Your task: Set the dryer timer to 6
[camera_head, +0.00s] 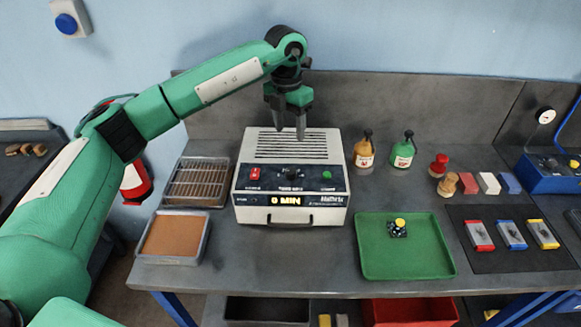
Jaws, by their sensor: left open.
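The dryer (244,212) is a white box with a vented top, standing in the middle of the bench. Its front panel has a dark round timer knob (292,174), a red switch (255,174) on the left and a small green button (327,175) on the right. The lit display (286,200) reads "0 MIN". My left gripper (290,134) points down above the dryer's vented top, behind the knob. It is open, with nothing between its fingers. My right gripper is not in view.
A wire rack tray (197,184) and a brown-filled tray (175,237) lie left of the dryer. A green tray (372,265) holds a small yellow-topped part (399,226). An orange bottle (364,152) and a green bottle (403,152) stand to the right.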

